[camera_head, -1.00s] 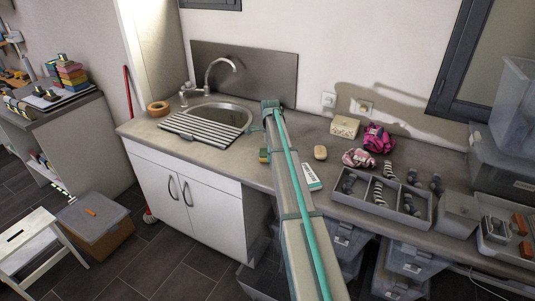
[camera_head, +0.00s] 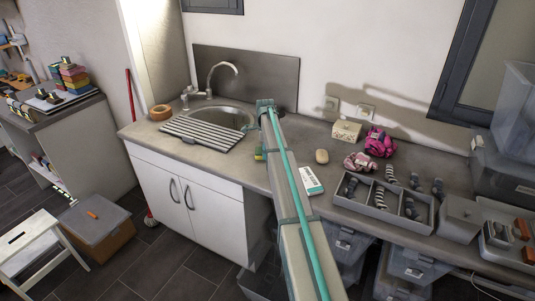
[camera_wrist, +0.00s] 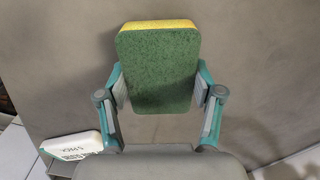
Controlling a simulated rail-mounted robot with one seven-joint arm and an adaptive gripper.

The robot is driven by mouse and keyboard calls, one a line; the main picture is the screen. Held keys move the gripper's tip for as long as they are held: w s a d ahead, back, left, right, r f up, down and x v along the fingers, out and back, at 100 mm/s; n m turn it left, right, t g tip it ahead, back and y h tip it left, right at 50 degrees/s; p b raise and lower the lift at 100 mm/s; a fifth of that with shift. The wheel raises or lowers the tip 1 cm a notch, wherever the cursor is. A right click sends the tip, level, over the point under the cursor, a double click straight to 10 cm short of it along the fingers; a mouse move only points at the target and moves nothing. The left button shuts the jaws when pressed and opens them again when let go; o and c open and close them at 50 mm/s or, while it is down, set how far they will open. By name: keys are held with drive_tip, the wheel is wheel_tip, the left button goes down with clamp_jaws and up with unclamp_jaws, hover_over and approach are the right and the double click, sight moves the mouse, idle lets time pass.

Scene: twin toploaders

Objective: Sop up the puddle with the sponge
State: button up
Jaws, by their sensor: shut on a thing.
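My gripper (camera_wrist: 158,90) is shut on the sponge (camera_wrist: 158,65), with one finger against each side. In the wrist view the sponge shows a broad green scouring face and a yellow edge at the top. In the head view a small part of the sponge (camera_head: 259,153) shows left of my arm, by the counter's front edge and right of the sink; my arm hides most of my gripper there. I cannot tell whether the sponge touches the counter (camera_head: 215,160). I cannot make out the puddle in either view.
A sink (camera_head: 228,116) with a slatted drying rack (camera_head: 200,133) lies to the left.

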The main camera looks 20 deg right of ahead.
sight(261, 162)
drive_tip(key=shift+s+a, duration=0.8)
drive_tip(key=shift+a, duration=0.2)
drive_tip(key=shift+s+a, duration=0.8)
drive_tip(key=shift+a, duration=0.2)
drive_tip(key=shift+d, duration=0.1)
drive_tip(key=shift+s+d, duration=0.3)
drive_tip(key=shift+d, duration=0.45)
drive_tip(key=shift+s+d, duration=0.3)
drive_tip(key=shift+d, duration=0.5)
drive_tip(key=shift+s+d, duration=0.3)
drive_tip(key=shift+d, duration=0.45)
drive_tip(key=shift+w+a, duration=0.25)
drive_tip(key=shift+w, duration=1)
drive_tip(key=shift+w+a, duration=0.2)
drive_tip(key=shift+w, duration=1.05)
